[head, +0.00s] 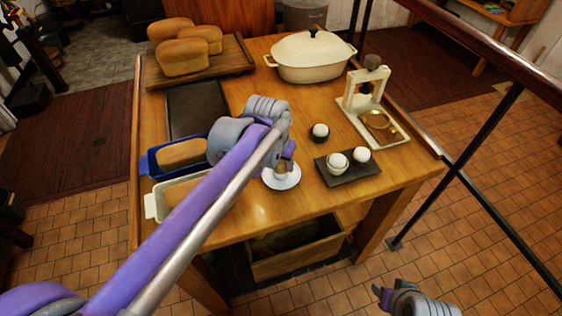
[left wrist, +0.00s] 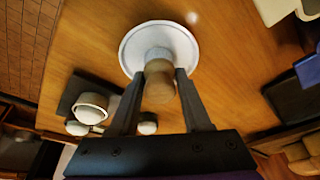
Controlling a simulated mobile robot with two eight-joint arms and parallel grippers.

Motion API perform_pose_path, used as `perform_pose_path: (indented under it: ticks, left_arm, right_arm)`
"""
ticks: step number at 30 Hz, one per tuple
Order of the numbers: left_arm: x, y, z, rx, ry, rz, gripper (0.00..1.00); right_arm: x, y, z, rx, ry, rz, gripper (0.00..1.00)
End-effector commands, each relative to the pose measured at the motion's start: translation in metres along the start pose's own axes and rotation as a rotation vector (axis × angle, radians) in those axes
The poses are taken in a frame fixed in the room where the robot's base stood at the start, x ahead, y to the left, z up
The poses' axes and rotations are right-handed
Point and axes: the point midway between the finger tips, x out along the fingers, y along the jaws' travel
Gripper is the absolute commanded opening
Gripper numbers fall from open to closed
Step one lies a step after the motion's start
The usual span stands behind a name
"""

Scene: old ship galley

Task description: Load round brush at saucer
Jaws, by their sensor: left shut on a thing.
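The round brush (left wrist: 159,82) has a short wooden handle and a pale head. My left gripper (left wrist: 156,90) is shut on its handle, with one finger on each side. The white saucer (head: 283,179) stands on the table just below the gripper, and it also shows in the left wrist view (left wrist: 133,45). The brush head is over the middle of the saucer; I cannot tell if it touches. In the head view my left gripper (head: 287,160) hides most of the brush. My right gripper (head: 382,294) is at the bottom right, away from the table; its jaws are unclear.
Right of the saucer is a dark tray (head: 346,178) with white round pots. A cream stand (head: 378,125) is farther right. Loaf tins (head: 154,163) lie left, a casserole (head: 311,58) and bread board (head: 240,62) behind.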

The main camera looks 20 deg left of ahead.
Motion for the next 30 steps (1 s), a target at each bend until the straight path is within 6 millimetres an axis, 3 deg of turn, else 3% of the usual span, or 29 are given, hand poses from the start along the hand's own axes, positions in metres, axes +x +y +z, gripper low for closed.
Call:
perform_pose_path:
  ticks: [24,30]
  left_arm:
    - [-0.062,0.0,-0.019,0.0,0.001,0.0,0.04]
    - [-0.067,0.0,-0.021,0.0,0.0,0.0,0.04]
  right_arm:
    - [-0.045,0.0,-0.03,0.0,0.019,0.0,0.5]
    - [-0.049,0.0,-0.033,0.0,0.021,0.0,0.5]
